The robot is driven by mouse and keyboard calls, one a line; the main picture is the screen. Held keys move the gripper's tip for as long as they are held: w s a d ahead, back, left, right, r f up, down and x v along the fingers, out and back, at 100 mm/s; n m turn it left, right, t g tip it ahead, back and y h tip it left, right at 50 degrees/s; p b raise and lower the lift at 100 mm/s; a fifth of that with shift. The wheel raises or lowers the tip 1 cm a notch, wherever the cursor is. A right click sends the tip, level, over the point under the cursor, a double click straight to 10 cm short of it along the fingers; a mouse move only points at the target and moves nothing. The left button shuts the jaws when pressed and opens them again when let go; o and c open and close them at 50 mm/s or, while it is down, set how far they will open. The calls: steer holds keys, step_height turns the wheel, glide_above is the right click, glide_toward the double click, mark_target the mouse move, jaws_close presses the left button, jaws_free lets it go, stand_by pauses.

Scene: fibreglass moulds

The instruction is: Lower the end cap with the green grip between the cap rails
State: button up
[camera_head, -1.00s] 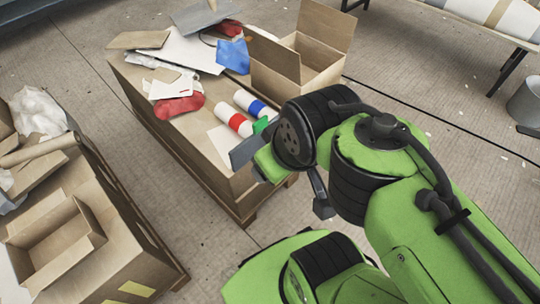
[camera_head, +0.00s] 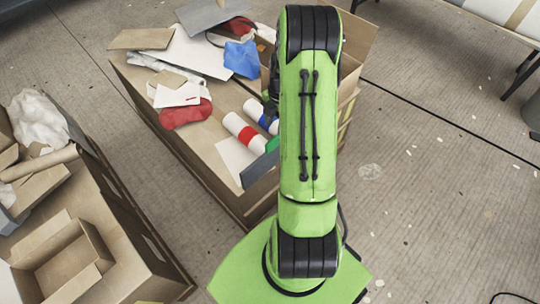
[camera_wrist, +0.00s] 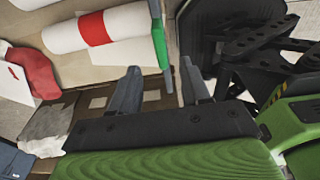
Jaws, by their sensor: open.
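The end cap (camera_head: 261,180) shows in the head view as a grey upright plate at the near right edge of the cardboard-topped table, partly behind my arm. Its green grip (camera_head: 273,145) shows beside my arm. In the wrist view the green grip (camera_wrist: 158,44) is a narrow upright strip, ahead of and between the lines of my two fingers. My gripper (camera_wrist: 160,85) is open and empty, with the grip beyond its fingertips. In the head view my arm hides most of the gripper. I cannot make out the cap rails.
A white roll with a red band (camera_head: 236,124) lies left of the grip; a blue-banded roll (camera_head: 258,115) lies behind it. A red cloth (camera_head: 186,114), a blue cloth (camera_head: 242,60) and sheets clutter the far table. An open carton (camera_head: 352,62) stands behind my arm.

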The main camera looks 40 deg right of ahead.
mark_target(273, 139)
steer(key=f+b, duration=0.1)
steer(key=f, duration=0.3)
steer(key=shift+a+f, duration=0.2)
steer(key=f, duration=0.2)
steer(key=f+b, duration=0.1)
steer(key=f, duration=0.1)
steer(key=a+f+b, duration=0.1)
steer(key=f, duration=0.1)
steer(key=shift+r, duration=0.15)
steer(key=shift+c, duration=0.5)
jaws_close()
